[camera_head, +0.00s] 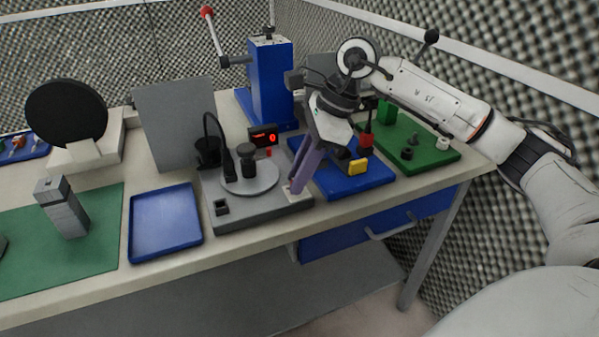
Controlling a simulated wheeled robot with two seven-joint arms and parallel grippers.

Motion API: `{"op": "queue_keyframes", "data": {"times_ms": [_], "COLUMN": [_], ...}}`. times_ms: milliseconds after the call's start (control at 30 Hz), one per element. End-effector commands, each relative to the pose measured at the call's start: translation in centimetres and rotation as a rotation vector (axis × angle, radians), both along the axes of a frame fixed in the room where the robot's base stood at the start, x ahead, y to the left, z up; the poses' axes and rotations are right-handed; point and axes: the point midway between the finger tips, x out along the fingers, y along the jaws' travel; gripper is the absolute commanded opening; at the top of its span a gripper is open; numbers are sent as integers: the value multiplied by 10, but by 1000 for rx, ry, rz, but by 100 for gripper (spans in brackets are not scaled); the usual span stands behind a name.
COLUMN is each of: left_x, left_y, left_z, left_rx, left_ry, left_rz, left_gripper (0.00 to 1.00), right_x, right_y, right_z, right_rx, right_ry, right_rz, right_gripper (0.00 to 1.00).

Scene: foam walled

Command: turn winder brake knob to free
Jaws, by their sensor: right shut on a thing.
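The winder has a grey base (240,213) with a round grey turntable (262,181), a black post and a curved black arm. A small black counter with a red lit digit (263,137) stands behind it. My right gripper (295,188) reaches down from the upper right, its purple-grey fingers at a small pale plate (290,197) on the base's right end. It is shut on the brake knob there. The fingers hide the knob, so its pointing direction cannot be told. My left gripper is not in view.
An empty blue tray (166,250) lies left of the winder. A blue tray (374,184) with a yellow block (357,166) and a green board (440,157) lie to the right. A blue press (270,88) stands behind. Grey blocks (62,211) stand on a green mat (95,257).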

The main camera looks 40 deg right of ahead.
Motion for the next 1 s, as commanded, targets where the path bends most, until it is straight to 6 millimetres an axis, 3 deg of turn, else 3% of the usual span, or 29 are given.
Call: {"op": "queue_keyframes", "data": {"times_ms": [400, 1000], "left_x": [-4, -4], "left_y": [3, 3], "left_z": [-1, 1], "left_rx": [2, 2], "left_ry": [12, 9], "left_rz": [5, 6], "left_gripper": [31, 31], "right_x": [2, 2], "right_y": [-1, -1], "right_z": [1, 1], "right_rx": [-1, -2], "right_ry": [-1, -3], "right_rz": [242, 296], "right_gripper": [0, 0]}}
